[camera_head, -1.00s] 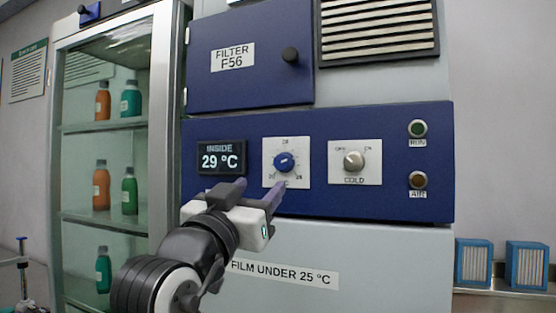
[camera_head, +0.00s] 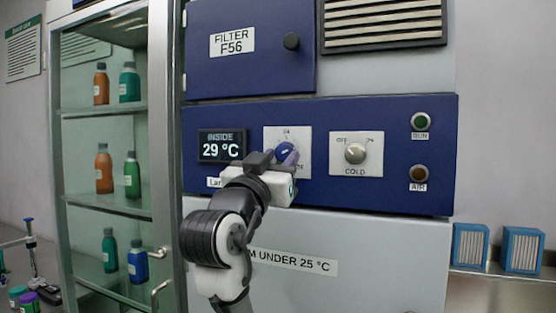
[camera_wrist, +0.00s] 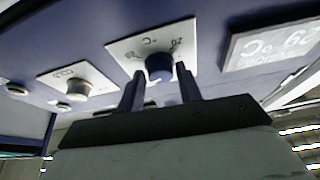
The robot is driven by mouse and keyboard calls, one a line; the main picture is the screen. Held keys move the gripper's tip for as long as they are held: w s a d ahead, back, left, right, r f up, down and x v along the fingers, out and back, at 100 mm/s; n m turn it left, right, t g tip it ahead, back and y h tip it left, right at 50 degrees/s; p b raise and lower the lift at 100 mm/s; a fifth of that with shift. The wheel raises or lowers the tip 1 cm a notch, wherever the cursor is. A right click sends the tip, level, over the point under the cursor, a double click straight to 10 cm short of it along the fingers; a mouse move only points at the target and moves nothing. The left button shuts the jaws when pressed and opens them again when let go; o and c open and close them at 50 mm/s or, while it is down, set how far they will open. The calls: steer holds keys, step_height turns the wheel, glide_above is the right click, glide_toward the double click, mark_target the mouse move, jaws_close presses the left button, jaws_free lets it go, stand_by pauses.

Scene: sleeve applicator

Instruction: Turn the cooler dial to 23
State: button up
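The blue cooler dial (camera_head: 284,149) sits on a white scale plate (camera_head: 302,134) on the dark blue panel. My gripper (camera_head: 277,160) is in front of it and covers its lower part and much of the scale. In the wrist view the dial (camera_wrist: 159,67) lies between the tips of my two spread fingers (camera_wrist: 160,75). A gap seems to show on both sides, and I cannot tell whether either finger touches it. The display (camera_head: 222,146) left of the dial reads INSIDE 29 °C. The dial's exact setting cannot be read.
The COLD knob (camera_head: 355,153) is close on the right, with a green RUN light (camera_head: 421,121) and a brown AIR light (camera_head: 419,173) beyond. A glass-door cabinet (camera_head: 165,150) with bottles stands left. Two blue-framed filters (camera_head: 470,245) rest on a shelf at right.

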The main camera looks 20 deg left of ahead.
steer(key=c, duration=0.5)
steer(key=shift+c, duration=0.2)
steer(key=shift+n, duration=0.4)
